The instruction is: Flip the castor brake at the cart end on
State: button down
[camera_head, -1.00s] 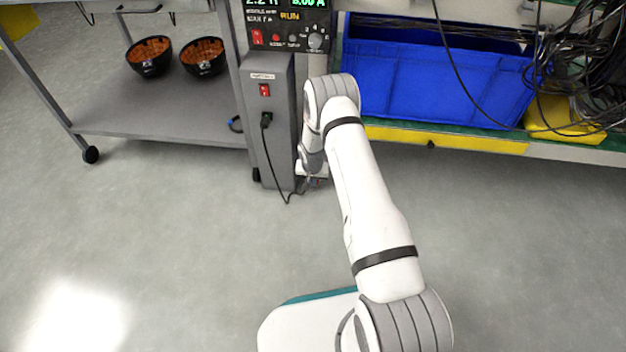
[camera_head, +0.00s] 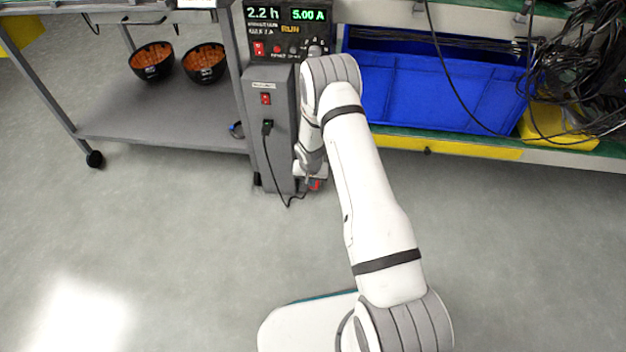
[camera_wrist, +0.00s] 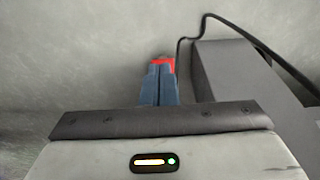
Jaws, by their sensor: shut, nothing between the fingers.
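My gripper (camera_wrist: 160,72) shows in the wrist view as two dark blue fingers side by side, shut with nothing between them. A small red part (camera_wrist: 163,62) shows just past the fingertips, partly hidden by them. It may be the castor brake pedal; I cannot tell whether the fingers touch it or how it is set. In the head view a red spot (camera_head: 314,184) shows at the foot of the grey power unit, beside my wrist. The castor under it is not clearly visible. A black castor (camera_head: 95,159) stands at the left end of the grey cart (camera_head: 150,130).
The grey power unit (camera_head: 272,120) has a red switch and a black cable (camera_head: 272,165) that loops close to my wrist. Two black bowls (camera_head: 152,66) sit on the cart shelf. A blue crate (camera_head: 430,90) stands behind my arm. The floor in front is clear.

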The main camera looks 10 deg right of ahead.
jog(key=s+r, duration=0.1)
jog(key=r, duration=0.1)
jog(key=s+a+r, duration=0.1)
jog(key=s+r, duration=0.1)
jog(key=shift+s+r, duration=0.15)
jog(key=shift+s, duration=0.05)
dwell(0.3)
jog(key=s+d+r+p, duration=0.1)
jog(key=s+r+p, duration=0.35)
jog(key=r, duration=1.15)
jog(key=s+d+r+n+p, duration=0.1)
jog(key=r+p, duration=0.7)
jog(key=r, duration=0.8)
jog(key=s+d+r+p, duration=0.25)
jog(key=r+p, duration=0.35)
jog(key=r, duration=0.9)
jog(key=s+a+r+n+p, duration=0.1)
jog(key=s+r+n+p, duration=0.1)
jog(key=s+r+p, duration=1.2)
jog(key=s+r, duration=0.8)
jog(key=r, duration=0.5)
jog(key=shift+a+n+t+y, duration=0.2)
jog(key=shift+n+t+y, duration=0.1)
jog(key=shift+s, duration=0.1)
